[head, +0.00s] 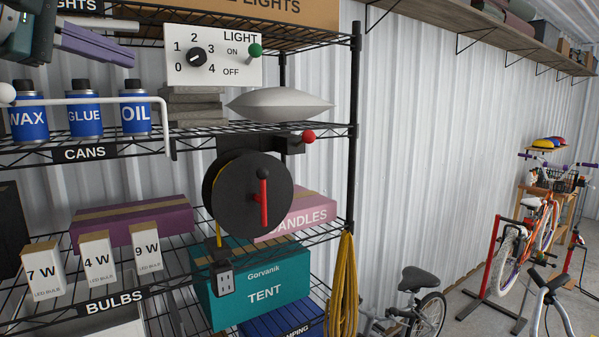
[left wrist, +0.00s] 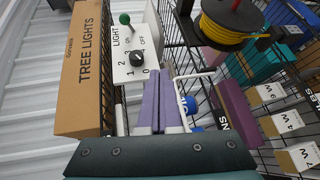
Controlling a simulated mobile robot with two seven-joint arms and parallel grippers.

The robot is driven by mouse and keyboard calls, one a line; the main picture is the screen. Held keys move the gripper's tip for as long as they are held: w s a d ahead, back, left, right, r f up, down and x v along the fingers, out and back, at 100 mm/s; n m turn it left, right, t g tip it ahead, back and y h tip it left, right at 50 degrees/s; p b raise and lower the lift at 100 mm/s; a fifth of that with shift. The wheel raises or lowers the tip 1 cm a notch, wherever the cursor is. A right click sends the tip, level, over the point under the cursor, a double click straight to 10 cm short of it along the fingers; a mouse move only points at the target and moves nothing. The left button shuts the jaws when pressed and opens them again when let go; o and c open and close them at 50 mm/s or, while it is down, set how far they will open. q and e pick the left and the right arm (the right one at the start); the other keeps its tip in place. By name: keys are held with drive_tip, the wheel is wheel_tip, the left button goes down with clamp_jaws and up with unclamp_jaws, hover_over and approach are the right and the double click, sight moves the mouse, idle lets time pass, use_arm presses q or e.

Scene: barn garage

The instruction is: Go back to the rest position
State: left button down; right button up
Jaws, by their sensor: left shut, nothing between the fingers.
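My left gripper (head: 128,51) is at the top left of the head view, in front of the upper part of the wire shelf unit. Its purple fingers point right, toward the white light panel (head: 212,78). In the left wrist view the purple fingers (left wrist: 160,80) lie side by side, shut and empty. There the panel (left wrist: 122,50), with a black dial and a green-knobbed lever, is just beyond the fingertips. My right gripper is in neither view.
Below are WAX, GLUE and OIL cans (head: 83,112) behind a white bar (head: 110,100). A black cord reel (head: 230,190) with a red handle juts from the shelf. A TREE LIGHTS box (left wrist: 83,75) is close by. Bicycles (head: 545,220) stand at the right.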

use_arm(q)
drive_tip(key=s+d+f+m+g+y, duration=0.1)
drive_tip(key=s+f+m+g+y, duration=0.1)
drive_tip(key=s+f, duration=0.5)
drive_tip(key=s+f+m+g+y, duration=0.1)
drive_tip(key=s+f+m+g, duration=0.15)
drive_tip(key=f, duration=0.85)
drive_tip(key=s+d+f+m+g+y, duration=0.1)
drive_tip(key=s+f+m+g+y, duration=0.2)
drive_tip(key=f, duration=0.6)
drive_tip(key=s+d+f+m+g, duration=0.1)
drive_tip(key=s+f+m, duration=0.3)
drive_tip(key=s, duration=0.8)
drive_tip(key=s+d+f+m+g, duration=0.2)
drive_tip(key=s+d+f+m, duration=0.1)
drive_tip(key=s, duration=1)
drive_tip(key=shift+s+d+f+m, duration=0.25)
drive_tip(key=shift+d+f+m, duration=0.05)
drive_tip(key=shift+f+m, duration=0.4)
